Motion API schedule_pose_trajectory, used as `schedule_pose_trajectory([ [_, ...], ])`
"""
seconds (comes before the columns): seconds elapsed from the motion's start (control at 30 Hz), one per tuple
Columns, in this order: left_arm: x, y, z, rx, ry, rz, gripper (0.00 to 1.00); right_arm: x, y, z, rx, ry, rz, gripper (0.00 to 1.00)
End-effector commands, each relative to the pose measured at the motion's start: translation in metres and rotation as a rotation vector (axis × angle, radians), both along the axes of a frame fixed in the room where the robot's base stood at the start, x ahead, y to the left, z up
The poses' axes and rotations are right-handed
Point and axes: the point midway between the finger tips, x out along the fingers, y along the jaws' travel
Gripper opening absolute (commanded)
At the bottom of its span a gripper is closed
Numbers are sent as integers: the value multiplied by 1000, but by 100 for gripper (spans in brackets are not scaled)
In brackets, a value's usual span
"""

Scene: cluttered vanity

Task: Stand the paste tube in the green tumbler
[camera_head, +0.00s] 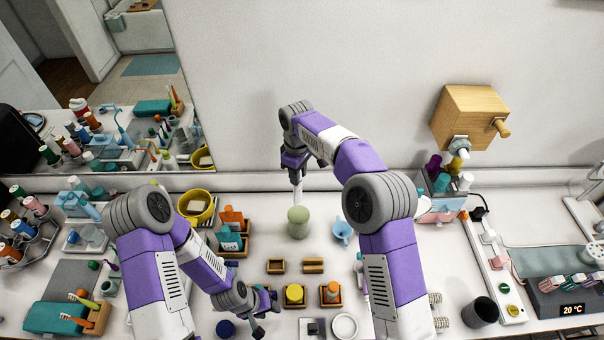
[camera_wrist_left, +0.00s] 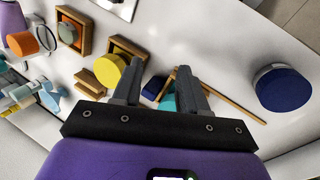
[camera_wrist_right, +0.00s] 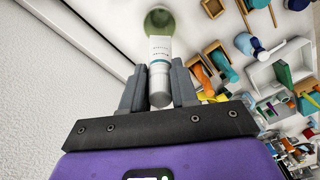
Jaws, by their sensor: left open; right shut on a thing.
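The paste tube (camera_head: 298,188) is white and hangs upright from my right gripper (camera_head: 295,168), over the green tumbler (camera_head: 298,224). In the right wrist view, the tube (camera_wrist_right: 160,60) lies between the fingers, its far end overlapping the tumbler (camera_wrist_right: 159,20). I cannot tell whether that end is inside the tumbler's mouth or just above it. The tumbler stands on the counter near the wall. My left gripper (camera_head: 266,303) is open and low over the front of the counter, well away from the tube. In the left wrist view its fingers (camera_wrist_left: 160,78) hold nothing.
A yellow bowl (camera_head: 197,206) and wooden boxes with orange and teal items stand left of the tumbler. A blue funnel-like item (camera_head: 342,231) stands to its right. Small wooden trays (camera_head: 313,266) and a yellow-lidded jar (camera_head: 294,293) lie in front.

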Motion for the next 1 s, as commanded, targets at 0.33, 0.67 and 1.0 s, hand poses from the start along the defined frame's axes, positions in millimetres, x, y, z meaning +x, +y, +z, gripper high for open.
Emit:
schedule_pose_trajectory([
  [0.33,0,0,0,0,0,0,43,0,-1,-28,-2,1,-3,0],
  [0.67,0,0,0,0,0,0,43,0,-1,-55,-2,1,-3,0],
  [1.0,0,0,-19,0,0,0,43,0,-1,-84,-1,0,-3,0],
])
